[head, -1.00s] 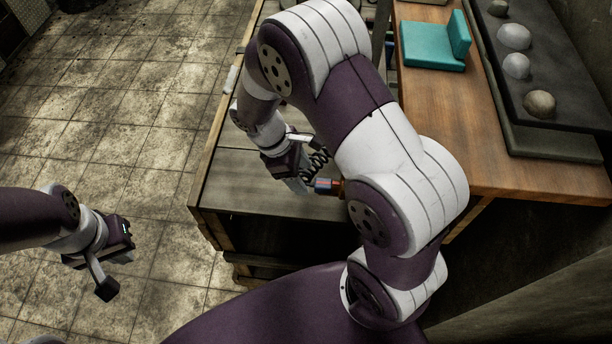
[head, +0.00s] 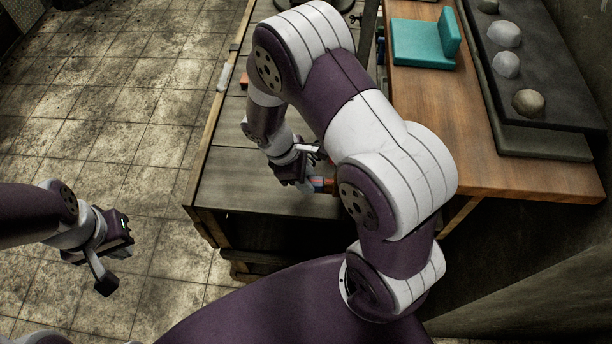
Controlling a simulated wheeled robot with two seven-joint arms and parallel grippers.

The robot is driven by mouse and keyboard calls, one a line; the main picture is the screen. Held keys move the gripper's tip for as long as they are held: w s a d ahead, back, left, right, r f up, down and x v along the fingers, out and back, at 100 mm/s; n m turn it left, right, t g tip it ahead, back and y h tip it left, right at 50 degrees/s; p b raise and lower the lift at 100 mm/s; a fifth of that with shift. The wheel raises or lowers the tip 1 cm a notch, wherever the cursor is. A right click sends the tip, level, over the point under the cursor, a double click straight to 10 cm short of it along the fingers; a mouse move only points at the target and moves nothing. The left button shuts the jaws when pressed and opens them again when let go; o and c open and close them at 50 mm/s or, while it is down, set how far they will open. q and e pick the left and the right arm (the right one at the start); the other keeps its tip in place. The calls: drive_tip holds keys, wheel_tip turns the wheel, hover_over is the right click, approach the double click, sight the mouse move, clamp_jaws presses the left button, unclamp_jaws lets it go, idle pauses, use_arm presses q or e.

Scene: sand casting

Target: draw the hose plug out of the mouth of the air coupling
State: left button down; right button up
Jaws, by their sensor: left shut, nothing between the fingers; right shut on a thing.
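My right gripper (head: 306,184) is low over the grey wooden bench (head: 240,195), partly hidden behind my own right arm. It is shut on a small part, which I take to be the hose plug. A small blue and orange-red fitting (head: 320,184) shows right at its fingertips. I cannot tell where the plug ends and the air coupling begins, or whether they are apart; my arm covers the right side. My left gripper (head: 104,283) is shut and empty, out over the floor at the lower left, far from the bench.
A higher brown wooden table (head: 440,130) stands at the right. On it are a teal angled block (head: 423,43) and a dark tray (head: 545,135) with several grey rounded lumps. A white cylinder (head: 224,78) lies at the bench's left edge. The tiled floor at left is clear.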

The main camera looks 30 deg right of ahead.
drive_tip(key=shift+w, duration=0.1)
drive_tip(key=shift+w+a, duration=0.1)
drive_tip(key=shift+a, duration=0.05)
drive_tip(key=shift+w+a, duration=0.35)
drive_tip(key=shift+a, duration=0.25)
drive_tip(key=shift+w+a, duration=0.35)
drive_tip(key=shift+a, duration=0.25)
drive_tip(key=shift+w+a+p, duration=0.15)
drive_tip(key=shift+w+a, duration=0.25)
drive_tip(key=shift+a, duration=0.25)
drive_tip(key=shift+w+a+p, duration=0.15)
drive_tip(key=shift+w+a, duration=0.25)
drive_tip(key=shift+a, duration=0.25)
drive_tip(key=shift+a, duration=0.1)
drive_tip(key=shift+w+a, duration=0.4)
drive_tip(key=shift+a, duration=0.2)
drive_tip(key=shift+w+a, duration=0.35)
drive_tip(key=shift+a, duration=0.25)
